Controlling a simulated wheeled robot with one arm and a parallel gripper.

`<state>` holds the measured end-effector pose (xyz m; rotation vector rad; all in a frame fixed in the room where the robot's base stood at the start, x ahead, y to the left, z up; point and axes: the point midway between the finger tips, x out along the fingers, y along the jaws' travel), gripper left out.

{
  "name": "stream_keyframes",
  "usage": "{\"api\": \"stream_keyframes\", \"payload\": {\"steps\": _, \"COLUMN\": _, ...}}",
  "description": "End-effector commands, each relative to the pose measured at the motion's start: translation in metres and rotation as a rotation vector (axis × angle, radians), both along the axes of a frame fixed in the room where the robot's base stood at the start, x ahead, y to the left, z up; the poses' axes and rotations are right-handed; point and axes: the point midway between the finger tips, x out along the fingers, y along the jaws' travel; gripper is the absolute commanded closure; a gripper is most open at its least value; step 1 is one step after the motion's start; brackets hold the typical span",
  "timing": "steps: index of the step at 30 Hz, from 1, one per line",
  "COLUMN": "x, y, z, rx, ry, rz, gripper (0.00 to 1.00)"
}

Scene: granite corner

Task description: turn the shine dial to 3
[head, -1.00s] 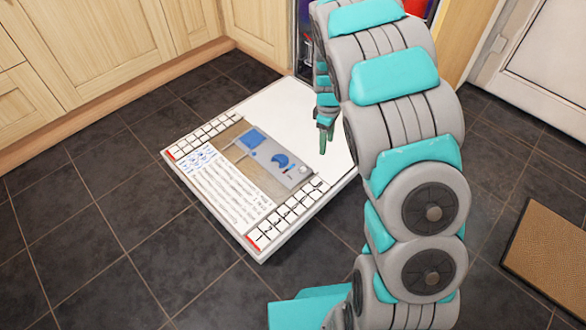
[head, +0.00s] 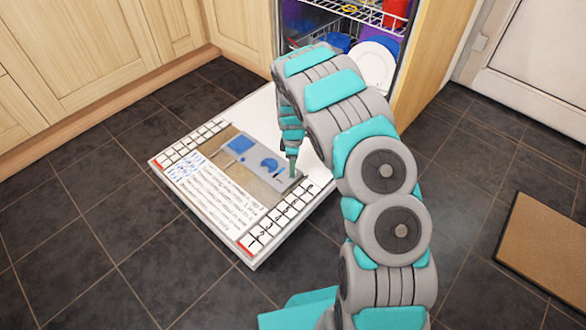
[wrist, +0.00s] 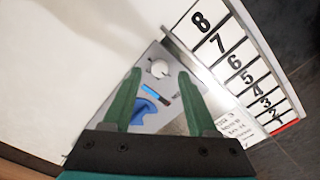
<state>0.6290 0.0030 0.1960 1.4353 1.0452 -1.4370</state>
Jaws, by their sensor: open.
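The grey dispenser panel (head: 268,166) is set in the inner face of the lowered dishwasher door. A small white round dial (wrist: 159,68) shows on the panel in the wrist view; I cannot read its setting. A blue slot and a blue flap (wrist: 148,108) lie near it. My gripper (wrist: 158,75) is open, and its two green fingers appear on either side of the dial, with nothing held. I cannot tell whether they touch it. In the head view my gripper (head: 292,165) points down at the panel's right end and hides the dial.
A strip numbered 1 to 8 (wrist: 233,60) runs along the door edge, and another strip (head: 190,143) lies at the far left. A printed text sheet (head: 222,195) lies between them. The dishwasher rack (head: 350,15) holds dishes behind my arm. Dark floor is clear around the door.

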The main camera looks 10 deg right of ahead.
Motion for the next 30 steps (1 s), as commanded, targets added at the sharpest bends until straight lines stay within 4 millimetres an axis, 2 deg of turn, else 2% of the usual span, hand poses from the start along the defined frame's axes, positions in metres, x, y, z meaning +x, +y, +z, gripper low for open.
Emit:
{"api": "stream_keyframes", "payload": {"steps": 1, "x": 0.000, "y": -0.001, "z": -0.008, "rx": 0.001, "ry": 0.002, "rz": -0.001, "gripper": 0.42}}
{"api": "stream_keyframes", "payload": {"steps": 5, "x": 0.000, "y": 0.000, "z": -0.018, "rx": 0.000, "ry": 0.000, "rz": -0.001, "gripper": 0.42}}
{"api": "stream_keyframes", "payload": {"steps": 13, "x": 0.000, "y": 0.000, "z": -0.020, "rx": 0.000, "ry": -0.001, "rz": -0.001, "gripper": 0.43}}
{"api": "stream_keyframes", "payload": {"steps": 28, "x": 0.000, "y": 0.000, "z": -0.019, "rx": 0.000, "ry": -0.001, "rz": -0.001, "gripper": 0.99}}
{"api": "stream_keyframes", "payload": {"steps": 30, "x": 0.000, "y": 0.000, "z": -0.019, "rx": 0.000, "ry": -0.001, "rz": -0.001, "gripper": 1.00}}
